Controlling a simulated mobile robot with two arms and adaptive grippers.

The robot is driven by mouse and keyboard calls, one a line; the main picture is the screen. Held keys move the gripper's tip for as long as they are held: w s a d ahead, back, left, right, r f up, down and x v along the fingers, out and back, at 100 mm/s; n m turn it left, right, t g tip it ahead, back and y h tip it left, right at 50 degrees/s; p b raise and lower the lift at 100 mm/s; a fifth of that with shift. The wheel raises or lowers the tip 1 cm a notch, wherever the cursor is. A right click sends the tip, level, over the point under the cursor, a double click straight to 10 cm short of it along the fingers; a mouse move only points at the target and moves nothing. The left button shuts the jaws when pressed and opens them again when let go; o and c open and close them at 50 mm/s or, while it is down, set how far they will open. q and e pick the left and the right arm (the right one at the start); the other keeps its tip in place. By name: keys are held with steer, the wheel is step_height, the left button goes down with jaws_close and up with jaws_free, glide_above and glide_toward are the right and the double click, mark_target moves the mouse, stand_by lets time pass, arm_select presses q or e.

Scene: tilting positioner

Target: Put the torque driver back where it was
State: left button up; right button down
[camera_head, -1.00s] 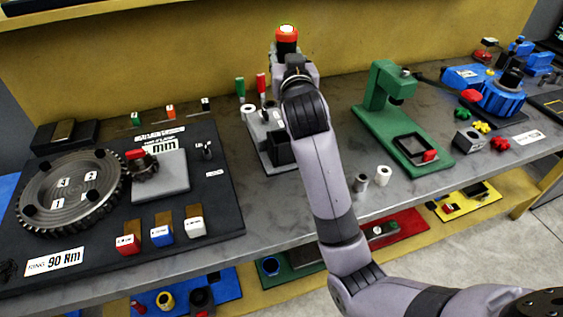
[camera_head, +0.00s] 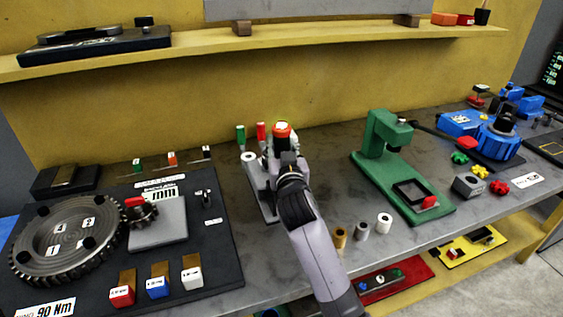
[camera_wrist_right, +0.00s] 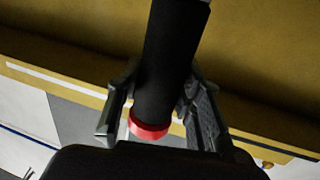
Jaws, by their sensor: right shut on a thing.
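The torque driver has a black body (camera_wrist_right: 172,50) and a red band at one end in the right wrist view. In the head view only its red cap (camera_head: 282,130) shows clearly, above my right gripper (camera_head: 283,150). In the wrist view my right gripper (camera_wrist_right: 160,108) has its fingers on both sides of the driver and is shut on it. A grey tool stand (camera_head: 252,172) is behind and below the gripper, partly hidden by my arm. Green (camera_head: 240,134) and red (camera_head: 261,131) handles stand upright there. I cannot tell whether the driver touches the stand. My left gripper is out of view.
A green press (camera_head: 382,135) stands to the right, with several small cylinders near the bench's front edge. A dark plate with a large gear (camera_head: 62,243) lies at left. A yellow shelf (camera_head: 330,32) runs above the bench.

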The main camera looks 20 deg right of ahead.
steer(key=shift+f, duration=2.25)
steer(key=c, duration=1.1)
jaws_free()
steer(key=shift+f, duration=0.15)
steer(key=shift+s+a, duration=0.1)
steer(key=shift+s, duration=0.25)
steer(key=s, duration=0.3)
steer(key=s+a+b, duration=0.1)
steer(key=s, duration=0.3)
steer(key=s+b, duration=0.1)
steer(key=s, duration=0.3)
steer(key=shift+s+a, duration=0.1)
steer(key=shift+a, duration=0.3)
